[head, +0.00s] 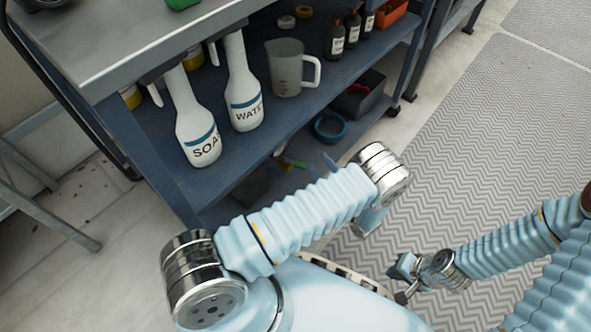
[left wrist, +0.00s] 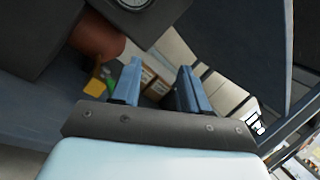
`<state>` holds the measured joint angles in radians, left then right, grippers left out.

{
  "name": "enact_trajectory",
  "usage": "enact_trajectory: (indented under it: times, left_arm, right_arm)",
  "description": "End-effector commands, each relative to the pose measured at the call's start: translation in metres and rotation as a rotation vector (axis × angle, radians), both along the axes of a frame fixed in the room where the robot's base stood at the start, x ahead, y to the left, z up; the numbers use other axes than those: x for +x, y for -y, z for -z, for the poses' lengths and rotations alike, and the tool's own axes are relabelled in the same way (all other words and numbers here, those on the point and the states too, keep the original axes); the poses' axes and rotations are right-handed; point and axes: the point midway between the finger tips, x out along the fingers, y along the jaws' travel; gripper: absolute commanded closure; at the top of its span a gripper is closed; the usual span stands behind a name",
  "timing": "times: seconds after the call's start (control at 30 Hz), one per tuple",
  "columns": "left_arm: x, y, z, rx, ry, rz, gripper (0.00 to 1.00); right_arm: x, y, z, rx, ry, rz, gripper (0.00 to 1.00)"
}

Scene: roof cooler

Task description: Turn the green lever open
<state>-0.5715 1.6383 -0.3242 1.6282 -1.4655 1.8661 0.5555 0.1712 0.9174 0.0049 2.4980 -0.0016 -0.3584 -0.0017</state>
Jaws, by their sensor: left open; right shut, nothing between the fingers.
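I cannot make out a green lever for certain in either view. In the left wrist view, a small green patch (left wrist: 109,82) shows beside a yellow block (left wrist: 95,87), left of my left gripper (left wrist: 157,85). That gripper is open, with nothing between its two blue fingers. In the head view my left arm reaches across the lower middle, and its gripper end is mostly hidden behind the wrist. My right gripper (head: 402,278) is shut and empty, low over the grey mat. A green object (head: 182,4) is cut off at the top edge of the head view.
A blue shelf cart (head: 290,115) holds a soap bottle (head: 196,125), a water bottle (head: 240,85), a jug (head: 286,70) and several dark bottles. A patterned mat (head: 480,140) lies clear at right. The left wrist view shows a reddish-brown cylinder (left wrist: 97,40) and a round dial (left wrist: 134,3).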

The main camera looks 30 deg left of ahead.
Motion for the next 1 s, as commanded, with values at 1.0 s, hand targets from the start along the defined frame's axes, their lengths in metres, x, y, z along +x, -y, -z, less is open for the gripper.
enact_trajectory:
  times: [1.0]
  left_arm:
    - [0.017, -0.06, 0.06, -0.176, -0.681, -0.54, 0.55]
  right_arm:
    - [0.0, -0.003, 0.041, 0.006, 0.0, -0.002, 1.0]
